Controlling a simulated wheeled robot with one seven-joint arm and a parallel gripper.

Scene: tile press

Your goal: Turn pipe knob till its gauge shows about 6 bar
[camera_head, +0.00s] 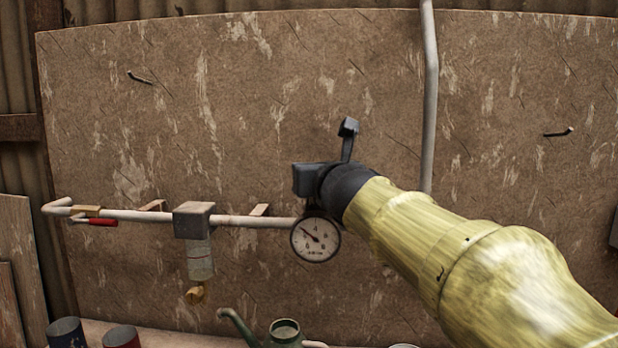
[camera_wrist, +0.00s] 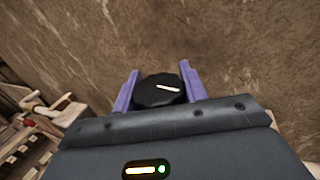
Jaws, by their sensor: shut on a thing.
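The black pipe knob (camera_wrist: 160,95) with a white pointer line sits between the two purple fingers of my gripper (camera_wrist: 159,70) in the wrist view. The fingers are shut on its sides. The white line lies nearly level, its right end slightly lower. In the head view my gripper (camera_head: 322,181) is at the right end of the pipe and hides the knob. The round white gauge (camera_head: 315,241) hangs just below it. Its dark needle points to the upper left, short of the top of the dial. The small numbers are hard to read, so I cannot give an exact pressure.
The pale pipe (camera_head: 255,221) runs left along the board (camera_head: 250,110), through a grey filter block (camera_head: 194,221) with a clear bowl, to a red-handled valve (camera_head: 102,222). A vertical pipe (camera_head: 430,100) stands behind my arm. A green watering can (camera_head: 285,333) and tins (camera_head: 121,336) stand below.

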